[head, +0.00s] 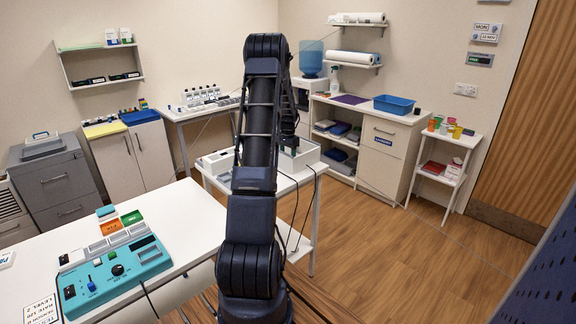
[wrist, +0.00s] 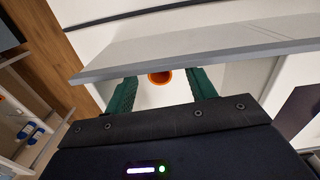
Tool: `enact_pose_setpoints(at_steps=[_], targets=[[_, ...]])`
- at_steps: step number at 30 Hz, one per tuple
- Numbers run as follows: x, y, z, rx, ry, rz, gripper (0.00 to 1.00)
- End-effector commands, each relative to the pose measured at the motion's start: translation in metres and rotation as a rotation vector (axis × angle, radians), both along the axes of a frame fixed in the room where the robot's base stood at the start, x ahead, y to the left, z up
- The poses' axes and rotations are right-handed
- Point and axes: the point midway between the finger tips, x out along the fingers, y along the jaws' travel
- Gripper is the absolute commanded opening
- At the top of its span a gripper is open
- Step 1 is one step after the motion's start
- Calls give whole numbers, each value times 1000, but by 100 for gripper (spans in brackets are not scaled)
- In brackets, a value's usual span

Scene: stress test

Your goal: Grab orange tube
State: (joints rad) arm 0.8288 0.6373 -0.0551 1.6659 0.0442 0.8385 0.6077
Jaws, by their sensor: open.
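The orange tube (wrist: 160,77) shows in the wrist view as a small round orange opening with a darker inside, just under the edge of a pale grey slab. The slab hides its upper part. My gripper (wrist: 162,82) is open, with one green finger on each side of the tube. The tube lies between the fingers near their tips; I cannot tell whether either finger touches it. In the head view the gripper end is mostly hidden behind my own arm, and I cannot make out the tube there.
The grey slab (wrist: 200,52) crosses close above the fingers in the wrist view. In the head view, a white table (head: 302,178) with pale boxes stands behind my arm. A teal device (head: 113,275) sits on the left table. Open wooden floor (head: 400,270) lies at right.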

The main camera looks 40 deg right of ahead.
Motion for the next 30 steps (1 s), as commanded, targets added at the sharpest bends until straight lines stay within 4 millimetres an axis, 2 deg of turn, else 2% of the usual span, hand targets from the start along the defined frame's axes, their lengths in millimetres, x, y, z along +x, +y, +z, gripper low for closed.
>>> enact_pose_setpoints(at_steps=[7, 15, 17, 21, 23, 30], targets=[[-1, -1, -34, 2, 1, 1, 55], [0, -1, -38, 0, 0, 1, 55], [0, -1, -38, 0, 0, 1, 46], [0, -1, -38, 1, 0, 1, 18], [0, -1, -38, 1, 0, 1, 8], [0, -1, -38, 0, 0, 1, 8]])
